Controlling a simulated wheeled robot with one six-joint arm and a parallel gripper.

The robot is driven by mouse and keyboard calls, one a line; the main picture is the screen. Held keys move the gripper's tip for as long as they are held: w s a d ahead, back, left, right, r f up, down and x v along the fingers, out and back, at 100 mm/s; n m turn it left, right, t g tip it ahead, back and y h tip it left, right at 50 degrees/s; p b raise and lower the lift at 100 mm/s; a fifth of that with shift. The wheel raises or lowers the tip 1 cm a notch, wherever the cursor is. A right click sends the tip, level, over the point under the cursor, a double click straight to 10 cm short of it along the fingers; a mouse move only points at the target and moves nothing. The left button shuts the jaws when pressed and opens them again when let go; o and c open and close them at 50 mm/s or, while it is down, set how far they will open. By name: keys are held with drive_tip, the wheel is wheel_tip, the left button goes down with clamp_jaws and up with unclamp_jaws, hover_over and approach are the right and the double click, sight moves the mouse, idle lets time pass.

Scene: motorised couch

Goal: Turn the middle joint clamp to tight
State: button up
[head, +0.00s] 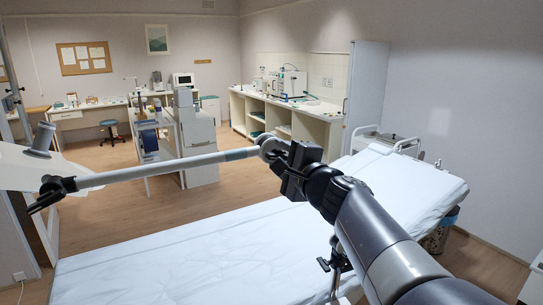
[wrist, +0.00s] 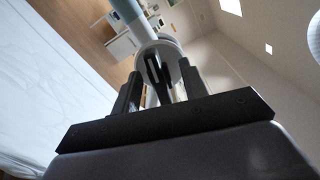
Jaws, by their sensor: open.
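A jointed support arm with a long grey bar (head: 165,168) crosses above the couch (head: 190,250). At the bar's right end is a round pale joint (head: 268,146), which also shows in the wrist view (wrist: 172,47). A black clamp lever (wrist: 157,76) with a pale slot lies across this joint. My gripper (head: 282,160) is at the joint, and its two fingers (wrist: 159,82) stand open on either side of the lever. I cannot tell whether either finger touches it. In the head view my gripper hides most of the lever.
Another black lever (head: 43,200) sits at the bar's left end, beside a white head (head: 45,168). A post with a black knob (head: 324,264) stands at the couch's near side, partly behind my arm. Benches (head: 285,112) and a cabinet (head: 200,145) stand farther back.

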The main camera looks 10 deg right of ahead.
drive_tip(key=shift+c, duration=0.2)
clamp_jaws()
idle(0.3)
drive_tip(key=shift+f+n+b, duration=0.1)
drive_tip(key=shift+n+b, duration=0.2)
drive_tip(key=shift+b, duration=0.2)
drive_tip(key=shift+f+n+b, duration=0.15)
drive_tip(key=shift+n+b, duration=0.35)
drive_tip(key=shift+b, duration=0.3)
drive_tip(key=n+b, duration=0.2)
drive_tip(key=b, duration=0.1)
drive_tip(key=n+b, duration=0.3)
drive_tip(key=shift+n+b, duration=1.05)
drive_tip(key=shift+n, duration=0.05)
drive_tip(key=shift+r, duration=0.25)
